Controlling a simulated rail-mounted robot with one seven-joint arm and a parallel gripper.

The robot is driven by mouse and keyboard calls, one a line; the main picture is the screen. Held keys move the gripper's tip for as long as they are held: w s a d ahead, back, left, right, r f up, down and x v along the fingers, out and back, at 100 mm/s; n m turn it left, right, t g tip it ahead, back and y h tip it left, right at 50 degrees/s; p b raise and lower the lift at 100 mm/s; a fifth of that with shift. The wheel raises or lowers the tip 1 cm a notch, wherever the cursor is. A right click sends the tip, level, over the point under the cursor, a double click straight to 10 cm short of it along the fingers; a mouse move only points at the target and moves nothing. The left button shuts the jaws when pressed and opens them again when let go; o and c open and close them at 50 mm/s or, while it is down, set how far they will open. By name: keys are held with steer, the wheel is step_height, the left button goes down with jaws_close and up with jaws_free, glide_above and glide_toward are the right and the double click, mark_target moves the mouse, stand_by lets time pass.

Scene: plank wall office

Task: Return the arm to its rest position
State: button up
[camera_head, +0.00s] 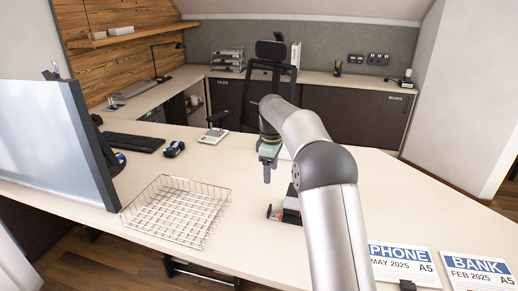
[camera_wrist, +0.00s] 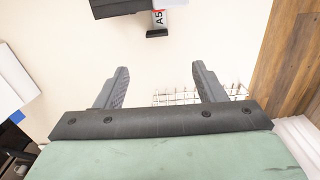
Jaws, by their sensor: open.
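My gripper (camera_head: 267,175) hangs over the desk in the head view, with its fingers pointing down.
A wire basket (camera_head: 178,211) stands left of the gripper, and a black object (camera_head: 287,208) lies in front of it. Labelled cards (camera_head: 402,262) lie at the front right.

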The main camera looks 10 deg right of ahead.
steer(key=s+r+m+p, duration=0.1)
steer(key=s+r+m, duration=0.4)
steer(key=s, duration=0.6)
steer(key=s+f+m+p, duration=0.1)
steer(key=s+f+m, duration=0.1)
steer(key=s, duration=1.4)
steer(key=s+d+f+m+p, duration=0.1)
steer(key=s+m, duration=0.4)
steer(key=s, duration=1)
steer(key=shift+s+f+m, duration=0.3)
steer(key=shift+s+f, duration=0.05)
steer(key=shift+f, duration=0.45)
step_height(320, 180, down, 12)
steer(key=d+b, duration=0.1)
steer(key=b, duration=0.9)
steer(key=shift+d+r, duration=0.15)
steer(key=shift+r, duration=0.1)
